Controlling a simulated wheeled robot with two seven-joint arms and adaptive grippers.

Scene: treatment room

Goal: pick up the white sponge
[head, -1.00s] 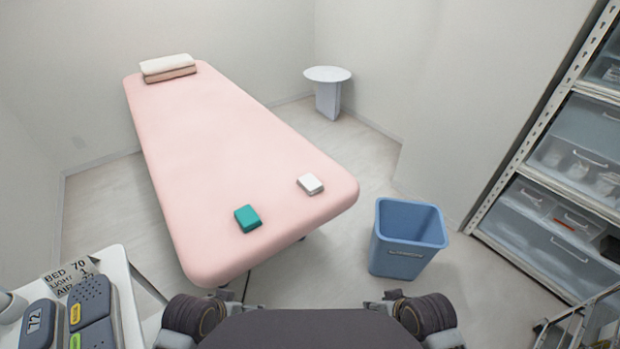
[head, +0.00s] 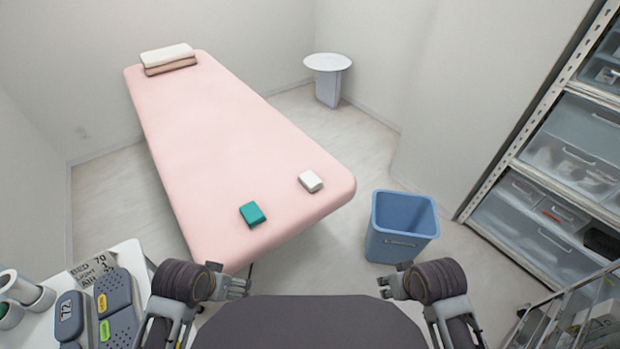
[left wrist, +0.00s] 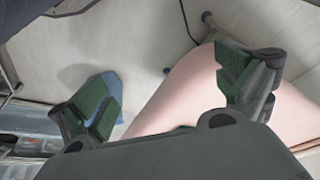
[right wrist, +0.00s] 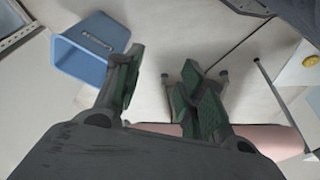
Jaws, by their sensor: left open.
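The white sponge (head: 311,181) lies flat on the near right part of the pink bed (head: 225,130), close to its right edge. A green block (head: 252,214) lies on the bed to its left. My left gripper (head: 246,287) is low in front of the bed's near end, apart from both blocks; in the left wrist view its fingers (left wrist: 165,95) are spread and empty. My right gripper (head: 385,286) is low, to the right of the bed's near end and in front of the bin; in the right wrist view its fingers (right wrist: 158,98) stand apart with nothing between them.
A blue bin (head: 402,228) stands on the floor right of the bed. A shelf with drawers (head: 560,170) is at the right. A white cart (head: 85,300) with devices is at the near left. Folded towels (head: 168,58) lie on the bed's far end; a small round table (head: 327,63) stands behind.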

